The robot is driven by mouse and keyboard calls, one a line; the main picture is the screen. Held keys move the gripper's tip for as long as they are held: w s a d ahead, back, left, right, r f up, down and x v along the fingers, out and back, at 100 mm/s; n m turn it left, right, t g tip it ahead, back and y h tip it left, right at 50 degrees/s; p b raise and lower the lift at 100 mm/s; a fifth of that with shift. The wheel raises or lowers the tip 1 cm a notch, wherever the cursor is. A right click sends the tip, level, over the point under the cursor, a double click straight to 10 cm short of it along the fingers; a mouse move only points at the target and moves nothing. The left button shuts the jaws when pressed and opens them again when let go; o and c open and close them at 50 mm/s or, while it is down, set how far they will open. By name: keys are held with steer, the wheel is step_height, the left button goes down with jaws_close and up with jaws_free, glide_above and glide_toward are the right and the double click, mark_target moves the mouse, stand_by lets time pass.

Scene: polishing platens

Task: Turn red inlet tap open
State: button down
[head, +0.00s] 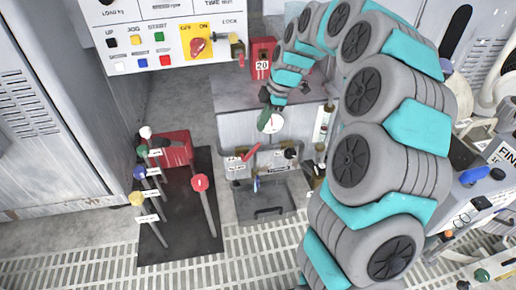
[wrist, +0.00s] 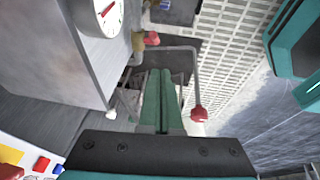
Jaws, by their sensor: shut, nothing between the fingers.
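A red tap handle (head: 249,153) shows in the head view on the grey unit at centre, beside small white labels. In the wrist view a red handle (wrist: 151,38) on a brass-coloured body shows past my fingertips; I cannot tell for sure that it is the same tap. My gripper (wrist: 163,75) is shut and empty, with its green fingers together. A gap shows between the fingertips and that red handle. In the head view my gripper (head: 266,115) is above the grey unit, partly hidden, near a white round gauge (head: 273,123).
A control panel (head: 170,42) stands at upper left. A dark mat (head: 180,240) carries several levers with coloured knobs, including a red one (head: 200,183). A grey rod with a red ball (wrist: 199,113) stands right of my fingers in the wrist view. Grating floor (head: 90,262) lies in front.

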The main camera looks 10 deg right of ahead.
steer(key=n, duration=0.1)
glide_above(255, 151)
steer(key=s, duration=0.1)
step_height(255, 151, down, 9)
steer(key=f, duration=0.1)
steer(key=f+b, duration=0.1)
steer(key=shift+w+d+f, duration=0.3)
steer(key=shift+w, duration=0.05)
steer(key=shift+w+d+f, duration=0.1)
steer(key=shift+d+f, duration=0.1)
steer(key=shift+f, duration=0.1)
steer(key=shift+d+f+b, duration=0.25)
steer(key=shift+b, duration=0.15)
stand_by(0.4)
steer(key=shift+d+f+b, duration=1.2)
steer(key=shift+f+b, duration=0.15)
steer(key=shift+f, duration=0.2)
